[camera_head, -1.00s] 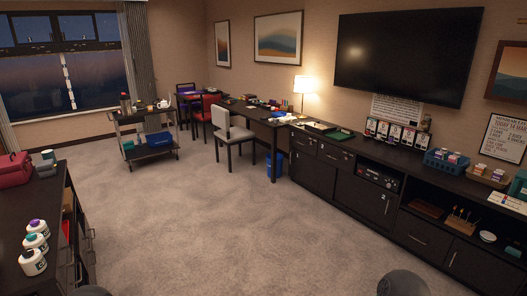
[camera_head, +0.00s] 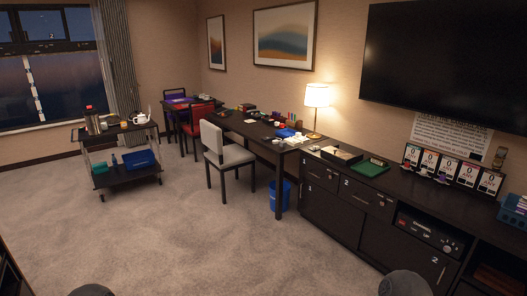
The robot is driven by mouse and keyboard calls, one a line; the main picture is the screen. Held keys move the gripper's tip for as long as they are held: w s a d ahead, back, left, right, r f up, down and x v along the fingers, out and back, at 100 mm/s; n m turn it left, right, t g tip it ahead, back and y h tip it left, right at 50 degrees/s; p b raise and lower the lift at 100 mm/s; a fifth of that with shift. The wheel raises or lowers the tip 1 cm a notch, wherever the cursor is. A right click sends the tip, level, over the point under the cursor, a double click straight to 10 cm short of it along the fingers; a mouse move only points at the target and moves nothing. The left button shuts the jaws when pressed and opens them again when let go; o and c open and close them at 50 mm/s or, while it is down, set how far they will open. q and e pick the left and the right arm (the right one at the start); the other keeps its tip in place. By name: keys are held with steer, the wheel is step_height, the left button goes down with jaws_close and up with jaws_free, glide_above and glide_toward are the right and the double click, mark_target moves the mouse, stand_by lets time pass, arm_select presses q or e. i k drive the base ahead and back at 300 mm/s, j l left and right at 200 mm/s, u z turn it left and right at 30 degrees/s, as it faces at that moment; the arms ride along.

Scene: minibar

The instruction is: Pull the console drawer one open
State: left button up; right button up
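The dark console (camera_head: 410,225) runs along the right wall. Its far left end has two shallow drawers side by side under the top, above cabinet doors. The left drawer (camera_head: 320,172), which I take for drawer one, looks shut; small white numbers mark the fronts. The drawer to its right (camera_head: 368,196) also looks shut. Neither of my grippers shows. Two dark rounded shapes at the bottom edge seem to be parts of my arms.
Open carpet (camera_head: 200,240) lies ahead, up to the console front. A blue bin (camera_head: 279,195) stands beside the console's left end, by the desk. A grey chair (camera_head: 228,155) and a serving cart (camera_head: 125,160) stand farther back.

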mark_target(315, 171)
steer(key=i, duration=2.4)
steer(key=i+j+z, duration=0.25)
steer(key=i+z, duration=0.2)
steer(key=i, duration=0.4)
steer(key=i+j+z, duration=0.45)
steer(key=i, duration=0.4)
steer(key=i+j+z, duration=0.5)
steer(key=i+j, duration=0.2)
steer(key=j, duration=0.15)
